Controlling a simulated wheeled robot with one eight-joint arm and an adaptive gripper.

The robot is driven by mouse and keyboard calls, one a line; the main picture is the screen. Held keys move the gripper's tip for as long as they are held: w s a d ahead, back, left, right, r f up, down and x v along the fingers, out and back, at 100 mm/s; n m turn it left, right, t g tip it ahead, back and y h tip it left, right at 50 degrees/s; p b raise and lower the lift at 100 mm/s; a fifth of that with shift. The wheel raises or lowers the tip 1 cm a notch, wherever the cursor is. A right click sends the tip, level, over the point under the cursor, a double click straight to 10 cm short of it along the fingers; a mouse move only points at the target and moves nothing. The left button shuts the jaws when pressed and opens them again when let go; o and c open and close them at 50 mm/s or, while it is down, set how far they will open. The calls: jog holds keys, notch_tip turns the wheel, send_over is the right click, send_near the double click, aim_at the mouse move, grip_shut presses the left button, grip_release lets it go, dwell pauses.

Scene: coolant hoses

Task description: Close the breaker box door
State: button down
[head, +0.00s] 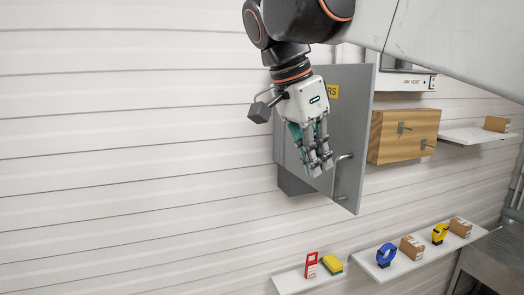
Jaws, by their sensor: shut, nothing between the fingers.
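The breaker box door (350,120) is a grey panel that stands open, swung out from the white wall, with a yellow label near its top. A bent metal handle (338,178) sticks out low on the door. Part of the grey breaker box (291,181) shows behind the door at the left. My gripper (320,165) is shut and empty, pointing down in front of the door, close to the handle on its left. I cannot tell whether the fingers touch the door or handle. The arm hides the door's upper left part and most of the box.
Low shelves (405,262) hold a blue tape roll, a yellow tape roll, boxes and a sponge. The wall at left is clear.

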aim_at(341, 196)
jog(key=w+d+f+b, duration=0.1)
jog(key=d+f+b, duration=0.1)
jog(key=f, duration=0.1)
jog(key=d+f+b, duration=0.2)
jog(key=f+b, duration=0.1)
jog(key=w+d+f+b, duration=0.1)
jog(key=d+f+b, duration=0.1)
jog(key=f, duration=0.1)
jog(key=shift+w+d, duration=0.2)
jog(key=shift+w, duration=0.15)
jog(key=shift+w+d+b, duration=0.15)
jog(key=shift+d+b, duration=0.15)
jog(key=shift+d, duration=0.1)
jog(key=shift+d, duration=0.1)
